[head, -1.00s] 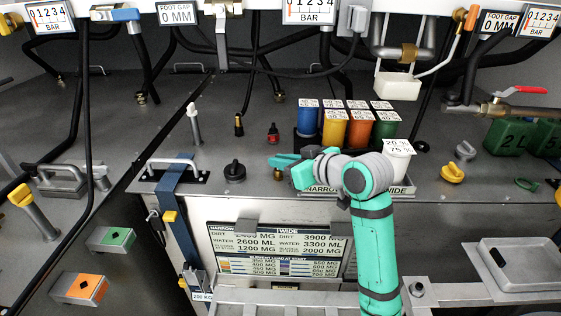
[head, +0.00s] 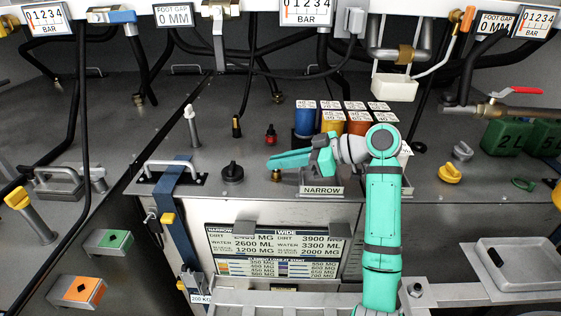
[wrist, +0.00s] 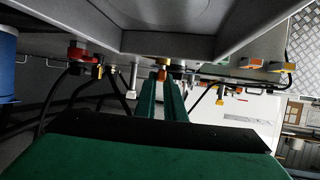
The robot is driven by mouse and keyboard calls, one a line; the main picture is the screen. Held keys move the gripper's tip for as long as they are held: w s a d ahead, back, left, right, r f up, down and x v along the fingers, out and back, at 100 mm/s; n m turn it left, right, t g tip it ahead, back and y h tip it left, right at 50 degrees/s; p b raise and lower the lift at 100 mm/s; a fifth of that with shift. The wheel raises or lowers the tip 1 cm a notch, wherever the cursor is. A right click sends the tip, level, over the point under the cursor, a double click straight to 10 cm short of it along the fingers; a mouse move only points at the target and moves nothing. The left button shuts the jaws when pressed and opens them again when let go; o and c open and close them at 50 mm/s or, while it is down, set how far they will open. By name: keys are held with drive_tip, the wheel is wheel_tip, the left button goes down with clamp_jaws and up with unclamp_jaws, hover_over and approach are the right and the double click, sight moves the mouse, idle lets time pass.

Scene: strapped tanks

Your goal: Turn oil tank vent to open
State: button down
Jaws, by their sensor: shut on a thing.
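My gripper (head: 270,164) reaches left, low over the grey deck, with its green fingers nearly together. A small brass fitting (head: 276,175) stands on the deck right at the fingers. In the wrist view, a brass-coloured piece (wrist: 163,62) shows at the tips of my gripper (wrist: 162,82), and the jaws appear shut on it. The fingers partly hide it. No label marks the oil tank vent, so I cannot confirm that this fitting is it. A black knob (head: 232,173) stands apart, left of the fingertips.
A red fitting (head: 270,134) and a black-and-yellow one (head: 237,127) stand behind. Coloured containers (head: 306,120) sit behind my wrist. A blue strap (head: 175,190) with a handle is at left; a yellow knob (head: 449,173) is at right. Hoses hang above the deck.

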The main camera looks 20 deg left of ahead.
drive_tip(key=shift+d, duration=0.1)
drive_tip(key=c, duration=1.8)
unclamp_jaws()
drive_tip(key=shift+w, duration=0.1)
drive_tip(key=shift+c, duration=0.2)
drive_tip(key=shift+r, duration=0.2)
drive_tip(key=r, duration=0.3)
drive_tip(key=shift+s+d+r, duration=0.1)
drive_tip(key=shift+s+r, duration=0.15)
drive_tip(key=shift+s, duration=0.1)
drive_tip(key=s+d+r, duration=0.3)
drive_tip(key=s+r, duration=0.6)
drive_tip(key=s, duration=0.4)
drive_tip(key=shift+d, duration=0.3)
drive_tip(key=shift+w, duration=0.1)
